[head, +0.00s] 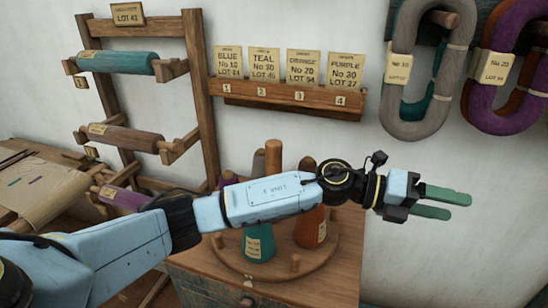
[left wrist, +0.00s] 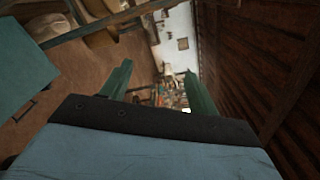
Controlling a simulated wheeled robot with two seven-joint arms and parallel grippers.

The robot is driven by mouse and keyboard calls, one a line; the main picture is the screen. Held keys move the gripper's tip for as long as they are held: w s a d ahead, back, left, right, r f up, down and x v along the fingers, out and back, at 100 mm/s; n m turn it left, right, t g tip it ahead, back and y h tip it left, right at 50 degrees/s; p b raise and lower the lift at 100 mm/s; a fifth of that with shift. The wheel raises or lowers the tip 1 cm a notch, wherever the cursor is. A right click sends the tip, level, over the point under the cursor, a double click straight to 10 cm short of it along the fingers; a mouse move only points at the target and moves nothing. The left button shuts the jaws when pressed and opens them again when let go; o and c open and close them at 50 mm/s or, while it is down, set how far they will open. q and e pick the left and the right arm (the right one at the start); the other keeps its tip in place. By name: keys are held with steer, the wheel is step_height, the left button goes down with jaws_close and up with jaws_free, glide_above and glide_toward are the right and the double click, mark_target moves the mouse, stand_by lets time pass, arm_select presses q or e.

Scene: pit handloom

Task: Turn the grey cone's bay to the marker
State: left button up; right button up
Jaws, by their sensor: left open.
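A round wooden turntable (head: 322,262) sits on a wooden cabinet, with a wooden post (head: 274,158) rising at its middle. A teal cone (head: 259,242) stands at its front and an orange-brown cone (head: 310,229) at its right. A greyish rounded top (head: 258,164) shows behind the post; it may be the grey cone, mostly hidden by my left arm. A small peg (head: 295,263) stands at the front right; I cannot tell if it is the marker. My left gripper (head: 460,206) is open and empty, right of the turntable. The left wrist view shows its fingers apart (left wrist: 158,75). My right gripper is out of view.
A wooden rack (head: 199,95) with teal, brown and purple rolls stands at left. Lot cards stand on a wall shelf (head: 290,97). Grey and purple yarn hanks (head: 407,122) hang on the wall near my left gripper. A table (head: 40,190) with cloth lies at far left.

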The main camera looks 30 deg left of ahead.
arm_select(q)
steer(key=w+a+f+m+g+y, duration=0.25)
steer(key=a+m+y, duration=0.2)
steer(key=a, duration=0.25)
steer(key=n+g+y, duration=0.1)
steer(key=g+y, duration=0.1)
steer(key=y, duration=1.1)
glide_toward(274, 157)
steer(key=shift+w+a+r+t, duration=0.25)
steer(key=shift+w+a+r, duration=0.4)
steer(key=shift+r, duration=0.2)
steer(key=shift+a+f+n, duration=0.1)
steer(key=shift+f+n, duration=0.1)
steer(key=shift+n, duration=0.05)
step_height(274, 157, down, 13)
steer(key=shift+r+p, duration=0.1)
steer(key=shift+p, duration=0.6)
jaws_close()
